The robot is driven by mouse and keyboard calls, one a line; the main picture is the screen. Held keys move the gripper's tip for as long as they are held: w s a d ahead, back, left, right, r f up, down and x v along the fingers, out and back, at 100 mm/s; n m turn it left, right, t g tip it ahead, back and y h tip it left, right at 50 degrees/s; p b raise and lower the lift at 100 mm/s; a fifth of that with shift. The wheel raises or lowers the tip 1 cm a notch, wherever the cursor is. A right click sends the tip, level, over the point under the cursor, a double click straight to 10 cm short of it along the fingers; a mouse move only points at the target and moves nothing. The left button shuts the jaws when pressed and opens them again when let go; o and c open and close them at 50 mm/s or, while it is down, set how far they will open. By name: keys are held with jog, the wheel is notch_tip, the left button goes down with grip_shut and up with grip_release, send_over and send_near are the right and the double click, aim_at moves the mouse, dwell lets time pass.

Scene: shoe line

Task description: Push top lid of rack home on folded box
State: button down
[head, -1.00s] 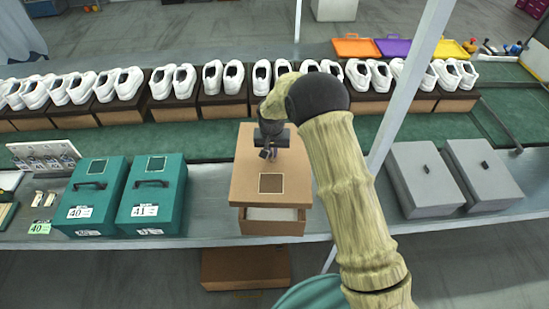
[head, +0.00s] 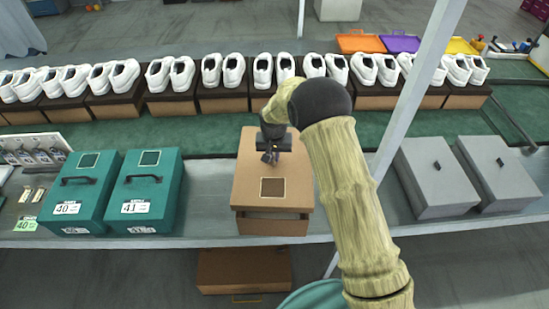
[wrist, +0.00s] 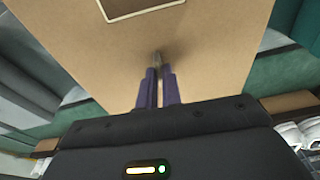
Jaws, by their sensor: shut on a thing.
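The brown lid (head: 296,190) sits over the folded box (head: 272,228) on the grey bench, with a framed dark square near its front edge. A strip of the box's front wall shows below the lid's lip. My gripper (head: 271,156) is above the lid, pointing down. In the wrist view my gripper (wrist: 158,75) has its two purple fingers shut on a small metallic knob (wrist: 157,57) on the lid (wrist: 205,45). The lid's far edge is partly hidden by my wrist.
Two teal boxes (head: 78,185) stand close on the left. Two grey lidded boxes (head: 436,175) stand on the right, beyond a slanted white post (head: 408,95). Bare bench (head: 208,190) lies left of the folded box.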

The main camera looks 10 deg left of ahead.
jog(key=shift+f+b, duration=1.25)
jog(key=shift+f, duration=1.1)
jog(key=shift+s+f+b, duration=0.1)
jog(key=shift+f+b, duration=1.35)
jog(key=shift+f, duration=0.5)
dwell(0.4)
jog(key=c, duration=1.5)
grip_release()
jog(key=shift+r, duration=0.1)
notch_tip(320, 180, up, 17)
jog(key=b, duration=0.4)
send_over(274, 164)
jog(key=s, duration=0.1)
jog(key=shift+d, duration=0.1)
